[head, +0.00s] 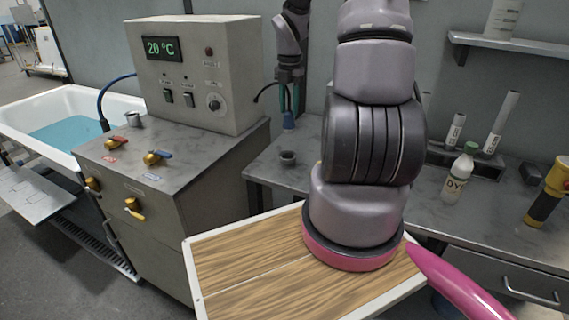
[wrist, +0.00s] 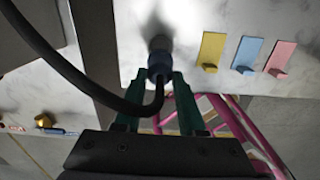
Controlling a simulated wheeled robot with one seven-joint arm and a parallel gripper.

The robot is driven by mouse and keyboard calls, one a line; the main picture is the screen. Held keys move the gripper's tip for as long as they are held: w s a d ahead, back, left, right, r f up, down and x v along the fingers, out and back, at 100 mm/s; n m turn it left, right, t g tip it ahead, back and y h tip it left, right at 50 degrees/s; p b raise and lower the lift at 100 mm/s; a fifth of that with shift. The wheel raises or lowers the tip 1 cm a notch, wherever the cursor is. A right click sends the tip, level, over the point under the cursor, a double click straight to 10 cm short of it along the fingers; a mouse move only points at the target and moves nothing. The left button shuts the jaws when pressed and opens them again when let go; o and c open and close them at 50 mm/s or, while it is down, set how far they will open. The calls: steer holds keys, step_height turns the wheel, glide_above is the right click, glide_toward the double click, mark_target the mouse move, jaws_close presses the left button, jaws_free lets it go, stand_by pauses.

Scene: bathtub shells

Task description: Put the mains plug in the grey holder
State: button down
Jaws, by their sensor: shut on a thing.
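My gripper (head: 289,104) is shut on the mains plug (head: 289,121), a blue body with a black cable, and holds it above the back of the grey bench. In the wrist view the plug (wrist: 159,65) sits between the green fingers (wrist: 160,85), its far end toward a pale grey surface; whether it touches that surface, I cannot tell. A small dark grey round holder (head: 288,158) stands on the bench, below the plug in the head view.
A white bottle (head: 458,180) stands at right. The wrist view shows yellow, blue and pink tabs (wrist: 247,55).

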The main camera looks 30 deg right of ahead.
mark_target(287, 125)
steer(key=f, duration=0.5)
steer(key=shift+s+a+f, duration=0.3)
steer(key=shift+a, duration=0.1)
steer(key=shift+d+f, duration=0.1)
steer(key=shift+f, duration=2.25)
steer(key=c, duration=0.5)
jaws_free()
steer(key=shift+f, duration=0.1)
